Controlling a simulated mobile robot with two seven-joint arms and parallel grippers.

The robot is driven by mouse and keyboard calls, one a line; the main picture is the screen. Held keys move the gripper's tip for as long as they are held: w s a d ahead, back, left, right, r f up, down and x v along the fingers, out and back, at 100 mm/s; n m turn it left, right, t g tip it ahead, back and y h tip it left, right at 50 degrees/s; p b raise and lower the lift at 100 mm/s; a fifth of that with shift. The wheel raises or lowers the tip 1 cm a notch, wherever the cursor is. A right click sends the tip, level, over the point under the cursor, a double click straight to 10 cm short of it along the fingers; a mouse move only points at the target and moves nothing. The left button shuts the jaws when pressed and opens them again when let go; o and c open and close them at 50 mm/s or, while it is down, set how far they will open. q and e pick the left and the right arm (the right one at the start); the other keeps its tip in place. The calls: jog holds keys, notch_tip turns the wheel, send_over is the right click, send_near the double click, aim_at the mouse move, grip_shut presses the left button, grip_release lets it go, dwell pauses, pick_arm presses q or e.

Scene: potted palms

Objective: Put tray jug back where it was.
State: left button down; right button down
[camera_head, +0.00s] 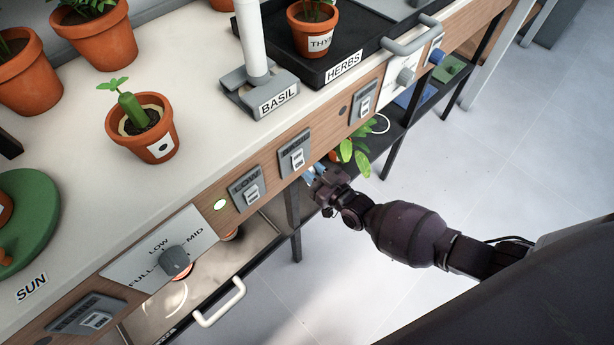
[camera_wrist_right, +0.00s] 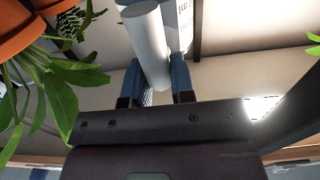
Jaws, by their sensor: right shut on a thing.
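My right gripper (camera_head: 316,172) reaches in under the front edge of the bench in the head view, and its blue fingertips are partly hidden there. In the right wrist view my right gripper (camera_wrist_right: 160,85) is shut on a pale, round bar, which looks like the handle of the tray jug (camera_wrist_right: 148,40). A white surface with small print shows just beyond the bar. The rest of the jug is outside the wrist view, and the head view does not show it clearly. My left gripper is in neither view.
The bench front carries switches and a dial (camera_head: 175,261). A leafy plant (camera_head: 354,150) stands on the lower shelf by my gripper; leaves (camera_wrist_right: 60,95) crowd the wrist view's left. Open floor lies right.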

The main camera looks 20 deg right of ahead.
notch_tip(320, 180, down, 4)
jog(key=shift+r+b, duration=0.1)
jog(key=shift+b, duration=0.8)
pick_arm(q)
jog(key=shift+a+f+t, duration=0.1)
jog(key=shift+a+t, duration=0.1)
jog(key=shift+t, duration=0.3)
pick_arm(e)
jog(key=shift+w+r, duration=0.1)
jog(key=shift+w, duration=0.05)
jog(key=shift+f, duration=0.25)
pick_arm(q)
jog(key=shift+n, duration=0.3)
pick_arm(e)
jog(key=c, duration=1)
grip_release()
jog(key=shift+o, duration=0.2)
jog(key=shift+r, duration=0.1)
jog(key=shift+r, duration=0.25)
pick_arm(q)
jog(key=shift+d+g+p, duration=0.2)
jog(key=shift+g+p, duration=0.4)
jog(key=shift+p, duration=0.55)
pick_arm(e)
jog(key=v, duration=1.2)
